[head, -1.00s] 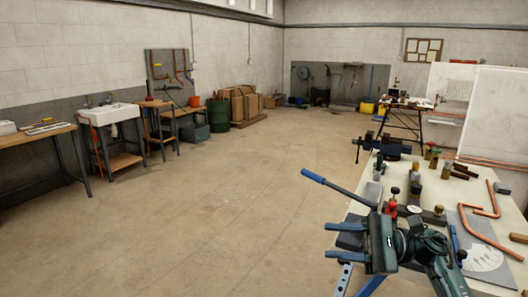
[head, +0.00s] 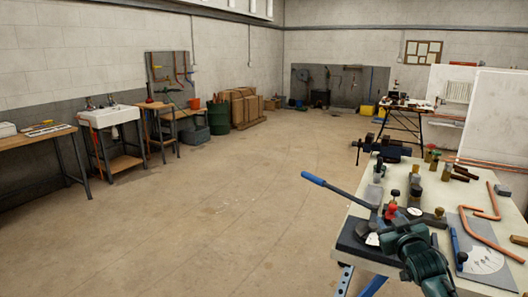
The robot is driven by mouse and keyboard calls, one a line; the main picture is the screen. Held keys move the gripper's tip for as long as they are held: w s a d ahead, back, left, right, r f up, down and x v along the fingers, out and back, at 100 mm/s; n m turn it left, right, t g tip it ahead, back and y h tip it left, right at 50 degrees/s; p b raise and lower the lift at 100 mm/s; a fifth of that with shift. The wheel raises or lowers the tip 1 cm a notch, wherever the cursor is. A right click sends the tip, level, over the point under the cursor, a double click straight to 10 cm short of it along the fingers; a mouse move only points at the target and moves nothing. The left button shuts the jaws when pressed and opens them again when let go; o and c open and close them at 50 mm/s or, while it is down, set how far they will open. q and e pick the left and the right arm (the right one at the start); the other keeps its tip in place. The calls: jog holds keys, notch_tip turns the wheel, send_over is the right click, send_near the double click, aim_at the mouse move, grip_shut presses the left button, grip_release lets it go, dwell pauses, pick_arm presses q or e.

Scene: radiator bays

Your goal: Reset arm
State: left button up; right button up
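My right arm comes in from the bottom right, in dark green and black. Its gripper end (head: 400,240) is over the near end of the workbench (head: 345,255), beside a dark tool base with a long blue-handled lever (head: 340,189). I cannot make out its fingers or a gap between them, nor whether it touches the tool. My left gripper is not in view.
A bent copper pipe (head: 483,228) and a grey sheet with a white dial (head: 485,260) lie on the bench's right side. Several fittings and a vise (head: 383,150) stand farther back. Open floor (head: 220,200) fills the middle, with a sink (head: 110,115) at left.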

jog(key=s+a+f+n+g+y, duration=0.1)
jog(key=s+a+f+g, duration=0.1)
jog(key=s+a+f, duration=0.5)
jog(key=s+a+f+g+y, duration=0.15)
jog(key=s+a+f, duration=0.25)
jog(key=s+f, duration=0.6)
jog(key=s+a+f+g+y, duration=0.1)
jog(key=s+a, duration=0.3)
jog(key=s, duration=0.6)
jog(key=s+a+f+g+y, duration=0.1)
jog(key=s+a+f, duration=0.3)
jog(key=s, duration=0.6)
jog(key=shift+s+a+f+m, duration=0.2)
jog(key=shift+s+m, duration=0.2)
jog(key=shift+g, duration=0.25)
